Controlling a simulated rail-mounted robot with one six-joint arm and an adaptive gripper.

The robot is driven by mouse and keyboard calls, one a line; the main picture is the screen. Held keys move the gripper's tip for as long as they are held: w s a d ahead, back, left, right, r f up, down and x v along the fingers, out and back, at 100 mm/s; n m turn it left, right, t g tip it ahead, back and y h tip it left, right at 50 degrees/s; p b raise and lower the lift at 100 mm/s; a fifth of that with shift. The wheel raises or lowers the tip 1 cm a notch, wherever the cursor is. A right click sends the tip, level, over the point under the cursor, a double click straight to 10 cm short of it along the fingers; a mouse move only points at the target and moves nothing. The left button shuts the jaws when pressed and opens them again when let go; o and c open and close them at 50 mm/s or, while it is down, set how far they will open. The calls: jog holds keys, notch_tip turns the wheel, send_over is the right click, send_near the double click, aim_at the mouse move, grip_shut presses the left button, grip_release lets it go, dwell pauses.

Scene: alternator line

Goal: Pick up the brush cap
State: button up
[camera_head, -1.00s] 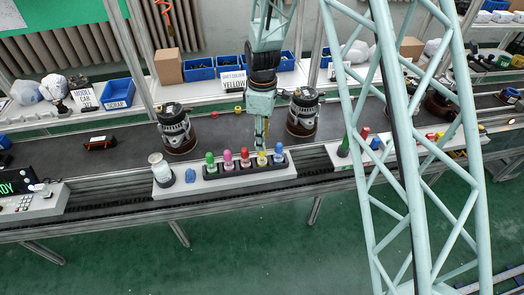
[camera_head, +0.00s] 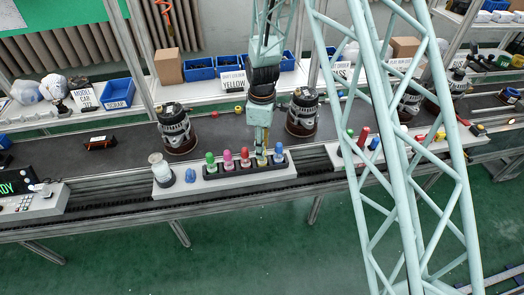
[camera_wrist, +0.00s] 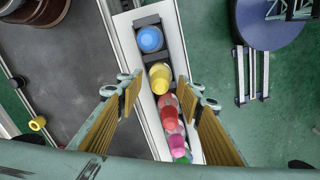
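A row of coloured caps stands upright in a dark holder (camera_head: 212,176) on a white block; which of them is the brush cap is not marked. The row holds a green cap (camera_head: 210,159), a pink cap (camera_head: 228,158), a red cap (camera_head: 245,157), a yellow cap mostly hidden by my gripper, and a blue cap (camera_head: 279,151). My gripper (camera_head: 262,154) is over the yellow one, pointing down. In the wrist view my gripper (camera_wrist: 158,94) is open and empty, and the yellow cap (camera_wrist: 160,72) shows between and just beyond the fingertips, with the blue cap (camera_wrist: 150,39) further off.
Alternators (camera_head: 176,128) (camera_head: 302,113) stand on the dark conveyor behind. A small yellow ring (camera_head: 238,109) lies there too.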

jog(key=shift+c, duration=0.9)
jog(key=c, duration=0.6)
jog(key=shift+r, duration=5)
jog(key=shift+o, duration=0.7)
jog(key=shift+c, duration=1.2)
